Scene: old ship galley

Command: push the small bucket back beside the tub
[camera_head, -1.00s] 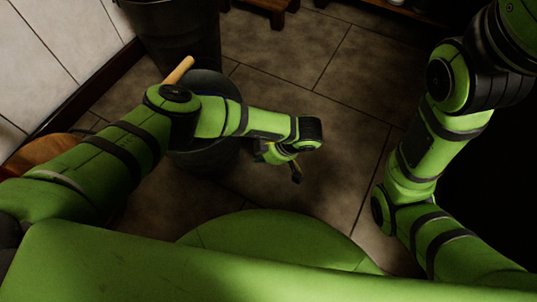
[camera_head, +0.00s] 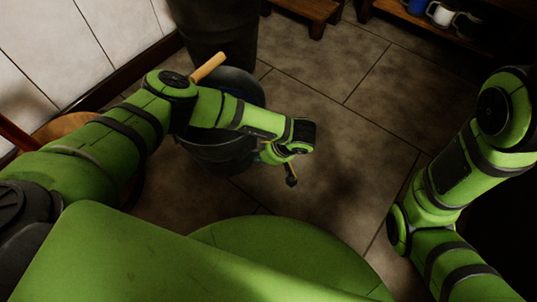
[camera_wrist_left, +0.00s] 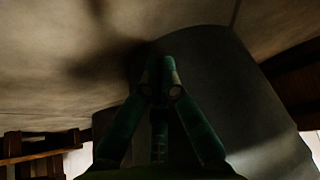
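The small bucket (camera_head: 213,158) is dark grey and stands on the tiled floor, partly hidden behind my left arm. Something blue shows inside its rim, and a pale wooden handle (camera_head: 208,68) sticks up by it. The tub (camera_head: 215,30) is a larger dark vessel just behind it by the wall. My left gripper (camera_head: 289,178) is low, to the right of the bucket. In the left wrist view its fingers (camera_wrist_left: 160,75) meet at the tips, shut and empty, before the dark curved bucket side (camera_wrist_left: 225,90). I cannot tell whether they touch it. My right gripper is out of view.
A small wooden stool (camera_head: 312,12) stands at the back, and a low shelf with mugs (camera_head: 440,14) at the back right. A round wooden thing (camera_head: 65,127) is at the left by the white tiled wall. The floor in the middle is clear.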

